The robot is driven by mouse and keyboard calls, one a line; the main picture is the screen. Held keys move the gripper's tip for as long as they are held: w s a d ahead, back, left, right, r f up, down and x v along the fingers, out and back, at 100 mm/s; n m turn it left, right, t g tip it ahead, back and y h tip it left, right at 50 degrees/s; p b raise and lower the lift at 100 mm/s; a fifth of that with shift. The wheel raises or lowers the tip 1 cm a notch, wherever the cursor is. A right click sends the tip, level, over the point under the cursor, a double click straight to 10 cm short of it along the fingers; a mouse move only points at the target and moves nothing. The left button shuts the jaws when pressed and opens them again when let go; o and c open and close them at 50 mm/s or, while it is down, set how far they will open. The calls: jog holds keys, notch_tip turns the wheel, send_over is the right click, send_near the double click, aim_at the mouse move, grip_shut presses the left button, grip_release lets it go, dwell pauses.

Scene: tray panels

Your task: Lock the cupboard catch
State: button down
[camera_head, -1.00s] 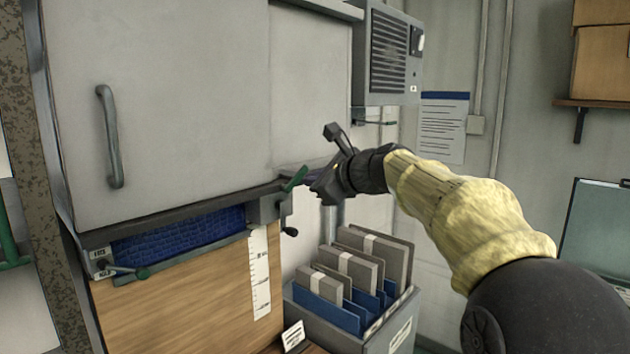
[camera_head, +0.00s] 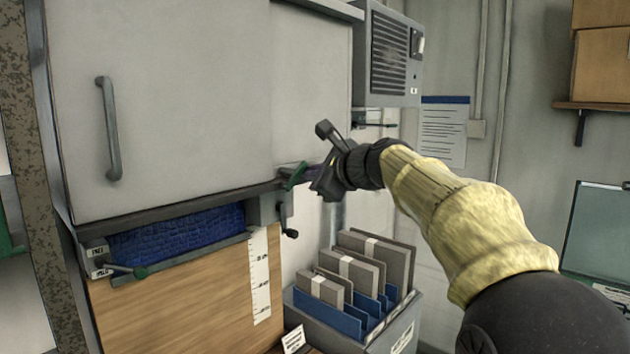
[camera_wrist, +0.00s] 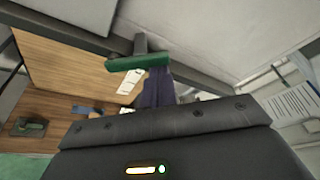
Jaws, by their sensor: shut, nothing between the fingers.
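The grey cupboard (camera_head: 190,80) fills the left of the head view, its door flat and in line with the front, with a bar handle (camera_head: 108,128). At its lower right corner is a catch lever with a green grip (camera_head: 294,176). In the wrist view the green grip (camera_wrist: 138,62) lies across the fingertips. My gripper (camera_head: 309,173) is shut and empty, its dark fingers (camera_wrist: 155,92) right at the lever's right side. They look touching or very close; I cannot tell which. The lever's pivot is partly hidden.
A second green-tipped lever (camera_head: 130,270) sits at the cupboard's lower left, and a black crank (camera_head: 288,230) hangs below the catch. A grey file box (camera_head: 395,335) stands below my gripper. A vented unit (camera_head: 390,55) is on the wall above. Free room lies right of the cupboard.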

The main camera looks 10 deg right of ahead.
jog(key=n+b, duration=0.1)
jog(key=b, duration=0.1)
jog(key=a+r+n+t+b, duration=0.1)
jog(key=n+b, duration=0.1)
jog(key=b, duration=0.1)
jog(key=shift+s+t, duration=0.3)
jog(key=shift+s, duration=0.1)
jog(key=n+b, duration=0.2)
jog(key=a+n+t+b, duration=0.1)
jog(key=b, duration=0.1)
jog(key=shift+s+r, duration=0.35)
jog(key=shift+r, duration=0.05)
jog(key=shift+a+r+n, duration=0.1)
jog(key=shift+r+n, duration=0.2)
jog(key=shift+r, duration=0.05)
jog(key=shift+w+d+f, duration=0.2)
jog(key=shift+w+d, duration=0.1)
jog(key=shift+d, duration=0.2)
jog(key=b, duration=0.5)
send_near(305, 166)
jog(key=d, duration=0.2)
jog(key=shift+s+d+r, duration=0.2)
jog(key=shift+s+r, duration=0.15)
jog(key=shift+s, duration=0.05)
